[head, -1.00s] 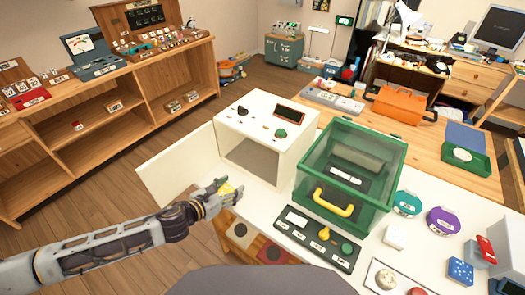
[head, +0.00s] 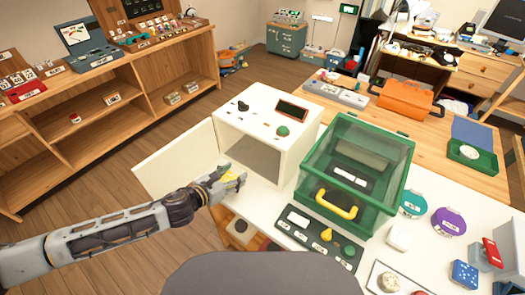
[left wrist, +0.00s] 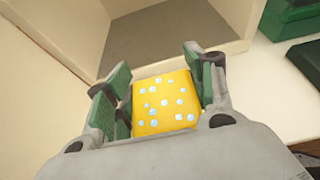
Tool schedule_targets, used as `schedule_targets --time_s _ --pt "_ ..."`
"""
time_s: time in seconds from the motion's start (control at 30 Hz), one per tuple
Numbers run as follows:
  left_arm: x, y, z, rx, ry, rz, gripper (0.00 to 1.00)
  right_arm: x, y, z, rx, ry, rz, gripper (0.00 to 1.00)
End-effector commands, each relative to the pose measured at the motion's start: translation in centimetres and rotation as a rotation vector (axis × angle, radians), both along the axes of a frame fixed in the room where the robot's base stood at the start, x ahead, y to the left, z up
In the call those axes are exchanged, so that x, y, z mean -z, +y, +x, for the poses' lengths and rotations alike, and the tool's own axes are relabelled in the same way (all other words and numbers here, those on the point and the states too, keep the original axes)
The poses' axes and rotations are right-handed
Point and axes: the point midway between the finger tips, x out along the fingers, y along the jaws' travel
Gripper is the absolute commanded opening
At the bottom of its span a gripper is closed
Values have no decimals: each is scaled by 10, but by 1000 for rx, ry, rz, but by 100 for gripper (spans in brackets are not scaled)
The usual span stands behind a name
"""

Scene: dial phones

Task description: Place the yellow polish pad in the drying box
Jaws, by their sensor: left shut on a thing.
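The yellow polish pad (left wrist: 164,104), a square block with pale dots, is between the green-padded fingers of my left gripper (left wrist: 159,84). My left gripper (head: 231,176) is shut on it, and in the head view only a little of the pad (head: 229,172) shows. The white drying box (head: 268,118) has a dark knob, a display and a green button on top. Its door (head: 176,160) is swung open to the left. The gripper holds the pad just in front of the box's open front. The wrist view shows the grey box floor (left wrist: 165,38) ahead of the pad. My right gripper is not seen.
A green clear-sided case (head: 362,165) with a yellow handle stands right of the box. A dark panel (head: 318,241) with a yellow knob lies in front of it. Green and purple round containers (head: 448,221) are further right. The box's interior floor looks clear where visible.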

Motion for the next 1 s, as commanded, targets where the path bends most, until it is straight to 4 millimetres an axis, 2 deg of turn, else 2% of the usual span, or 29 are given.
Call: schedule_targets --time_s 0.57,1.0 --pt "-2 -39 53 1 -1 -1 30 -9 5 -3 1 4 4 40" --pt "-2 -69 94 2 -2 0 30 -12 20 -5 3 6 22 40"
